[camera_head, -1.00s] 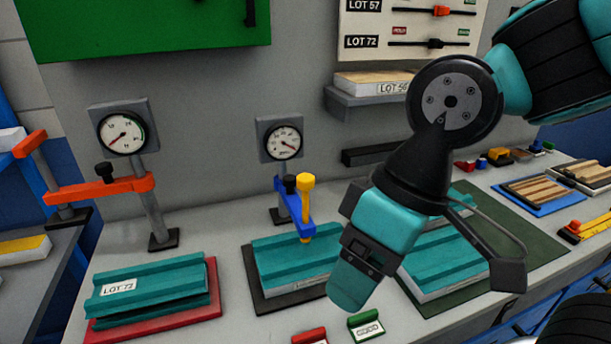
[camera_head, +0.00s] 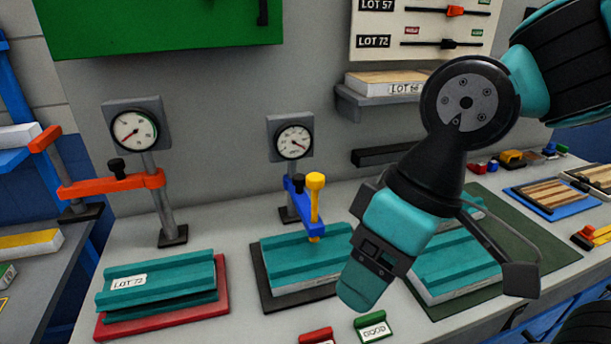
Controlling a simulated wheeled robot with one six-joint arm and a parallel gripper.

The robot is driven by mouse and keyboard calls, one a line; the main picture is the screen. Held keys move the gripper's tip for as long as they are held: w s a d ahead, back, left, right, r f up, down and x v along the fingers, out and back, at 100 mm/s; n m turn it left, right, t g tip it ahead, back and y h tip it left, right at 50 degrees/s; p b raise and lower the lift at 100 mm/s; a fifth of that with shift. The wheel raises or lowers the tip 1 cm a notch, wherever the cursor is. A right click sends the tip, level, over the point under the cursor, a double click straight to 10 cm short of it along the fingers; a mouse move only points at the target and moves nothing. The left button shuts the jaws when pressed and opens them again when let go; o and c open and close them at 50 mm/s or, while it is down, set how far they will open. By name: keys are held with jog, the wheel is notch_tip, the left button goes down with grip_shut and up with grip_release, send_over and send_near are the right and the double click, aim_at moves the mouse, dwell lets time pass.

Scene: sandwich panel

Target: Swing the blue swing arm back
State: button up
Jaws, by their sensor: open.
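The blue swing arm (camera_head: 297,196) is mounted on a grey post behind the middle panel. It reaches forward over the teal middle panel (camera_head: 280,250), and its yellow spindle (camera_head: 315,200) stands upright at its front end, its foot at the panel. A black knob (camera_head: 299,182) sits at the post end. My gripper (camera_head: 520,280) is right of the swing arm, well apart from it. One dark finger shows; the rest is hidden by my teal wrist. The gripper is open, and I see nothing in it.
An orange swing arm (camera_head: 115,186) stands left, behind the LOT 72 panel (camera_head: 155,277) on a red mat. Gauges (camera_head: 294,142) stand behind both arms. Another teal panel (camera_head: 455,262) lies beneath my arm. A shelf (camera_head: 385,98) juts from the wall. Red and green tags (camera_head: 374,326) lie in front.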

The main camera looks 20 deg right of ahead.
jog(key=shift+w, duration=0.15)
jog(key=c, duration=0.4)
jog(key=w, duration=0.3)
jog(key=shift+w+d+f+m, duration=0.3)
jog(key=shift+f, duration=0.05)
jog(key=c, duration=0.7)
jog(key=w+d+f, duration=0.1)
jog(key=w, duration=0.2)
jog(key=w+d+f+m+t, duration=0.1)
jog(key=w+d, duration=0.1)
jog(key=w, duration=0.2)
jog(key=w+d+f+m+y, duration=0.1)
jog(key=w+d, duration=0.1)
jog(key=w, duration=0.2)
jog(key=shift+w+f+t, duration=0.1)
jog(key=shift+f+t, duration=0.15)
jog(key=shift+t, duration=0.15)
grip_shut()
jog(key=w+d+f+m+t, duration=0.2)
jog(key=w+d+f+m, duration=0.1)
jog(key=w+d+f, duration=0.4)
jog(key=w+d, duration=0.2)
jog(key=d, duration=0.2)
jog(key=shift+w+d+t+y, duration=0.25)
jog(key=shift+d+t+y, duration=0.05)
jog(key=shift+d+t, duration=0.1)
